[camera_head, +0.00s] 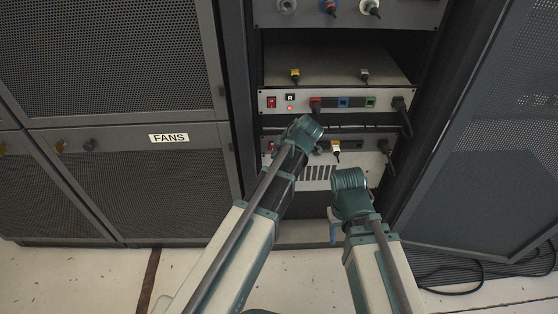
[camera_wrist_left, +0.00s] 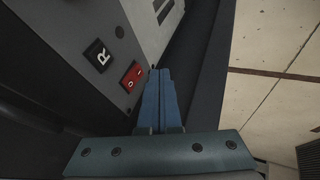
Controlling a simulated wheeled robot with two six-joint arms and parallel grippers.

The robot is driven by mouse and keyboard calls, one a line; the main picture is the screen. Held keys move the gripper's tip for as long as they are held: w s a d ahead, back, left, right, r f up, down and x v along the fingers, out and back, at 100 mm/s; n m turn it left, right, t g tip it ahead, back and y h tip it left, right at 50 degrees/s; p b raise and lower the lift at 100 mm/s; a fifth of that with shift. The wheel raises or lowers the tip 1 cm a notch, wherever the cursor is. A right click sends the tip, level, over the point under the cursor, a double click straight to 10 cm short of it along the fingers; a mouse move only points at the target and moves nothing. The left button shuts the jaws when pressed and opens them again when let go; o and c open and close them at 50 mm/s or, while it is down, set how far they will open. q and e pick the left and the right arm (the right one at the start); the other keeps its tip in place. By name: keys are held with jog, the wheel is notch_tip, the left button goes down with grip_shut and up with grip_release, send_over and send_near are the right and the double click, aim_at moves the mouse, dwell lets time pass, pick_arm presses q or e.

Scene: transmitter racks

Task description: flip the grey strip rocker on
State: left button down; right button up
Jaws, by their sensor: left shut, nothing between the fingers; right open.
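The grey strip (camera_wrist_left: 70,28) carries a red rocker (camera_wrist_left: 132,77) marked with O and a dash, beside a black square label R (camera_wrist_left: 101,55) and a small dark lamp (camera_wrist_left: 119,31). I cannot tell which side of the rocker is pressed. In the head view a red rocker (camera_head: 271,145) shows on the lower, darker strip, left of my left wrist. My left gripper (camera_wrist_left: 160,73) is shut and empty, its blue tips close beside the rocker's lower right; contact is unclear. Its fingers are hidden in the head view. My right gripper (camera_head: 333,230) is open and empty, low before the rack.
A lighter strip (camera_head: 330,99) above has its own red rocker (camera_head: 271,102), R label, lit red lamp and several plugs. Black cables (camera_head: 406,118) hang at the right. A vented white panel (camera_head: 318,175) lies below. The open mesh door (camera_head: 490,150) stands right.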

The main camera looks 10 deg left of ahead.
pick_arm(q)
jog(key=shift+w+a, duration=0.25)
jog(key=shift+w, duration=0.7)
jog(key=shift+w+f, duration=0.15)
jog(key=shift+w, duration=0.05)
jog(key=shift+r, duration=0.2)
jog(key=shift+r+p, duration=0.65)
jog(key=shift+p, duration=0.05)
